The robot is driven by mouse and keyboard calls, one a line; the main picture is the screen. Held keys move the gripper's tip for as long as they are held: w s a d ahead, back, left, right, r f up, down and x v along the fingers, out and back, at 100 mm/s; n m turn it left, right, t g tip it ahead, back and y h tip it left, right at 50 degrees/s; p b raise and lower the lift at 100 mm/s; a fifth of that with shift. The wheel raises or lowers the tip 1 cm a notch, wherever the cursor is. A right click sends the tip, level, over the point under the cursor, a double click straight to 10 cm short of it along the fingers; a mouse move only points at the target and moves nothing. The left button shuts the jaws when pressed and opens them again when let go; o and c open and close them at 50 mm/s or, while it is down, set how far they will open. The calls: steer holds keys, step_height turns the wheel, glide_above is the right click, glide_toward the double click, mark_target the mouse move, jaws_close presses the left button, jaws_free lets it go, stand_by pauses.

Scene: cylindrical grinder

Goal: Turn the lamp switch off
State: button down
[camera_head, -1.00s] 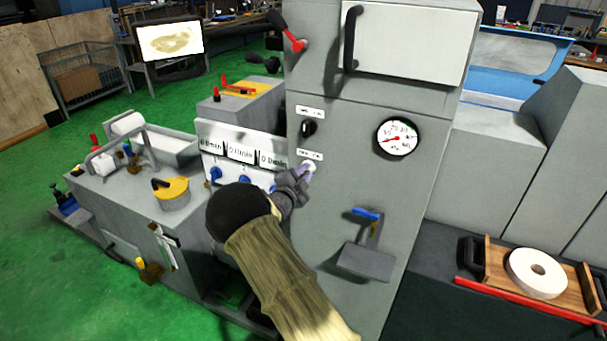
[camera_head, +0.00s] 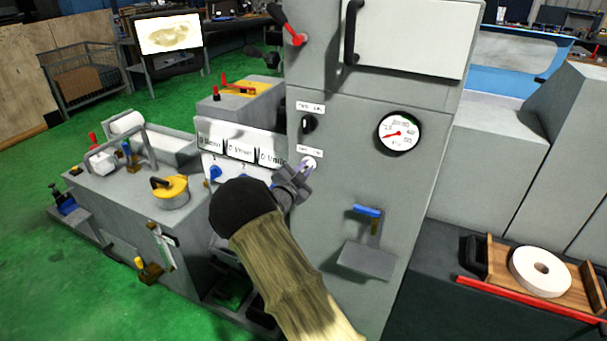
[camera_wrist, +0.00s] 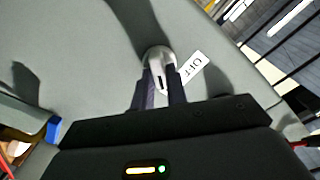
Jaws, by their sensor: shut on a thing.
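A small round silver switch knob (camera_wrist: 158,62) sits on the grey machine panel, with a white label reading OFF (camera_wrist: 193,68) beside it in the wrist view. My gripper (camera_wrist: 160,90) is shut on this knob, with one dark finger on each side. In the head view my gripper (camera_head: 303,172) reaches the same knob (camera_head: 309,164) below a small white label (camera_head: 310,152), whose text is too small to read. The fingers partly hide the knob. A black rotary switch (camera_head: 308,124) with its own label is above it.
A round gauge (camera_head: 399,133) is right of the knob. A blue-handled valve (camera_head: 367,211) juts out below right over a grey ledge (camera_head: 367,260). Blue-knobbed controls (camera_head: 215,173) are at left. A wooden tray (camera_head: 498,262) holds a white wheel (camera_head: 540,272).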

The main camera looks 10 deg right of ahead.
steer(key=n, duration=0.4)
steer(key=shift+n, duration=0.3)
steer(key=n, duration=0.3)
steer(key=shift+a, duration=0.1)
steer(key=shift+n, duration=0.4)
steer(key=c, duration=1.4)
jaws_free()
steer(key=b+v, duration=0.4)
steer(key=v, duration=1.3)
steer(key=shift+a+b, duration=0.15)
steer(key=shift+b, duration=0.25)
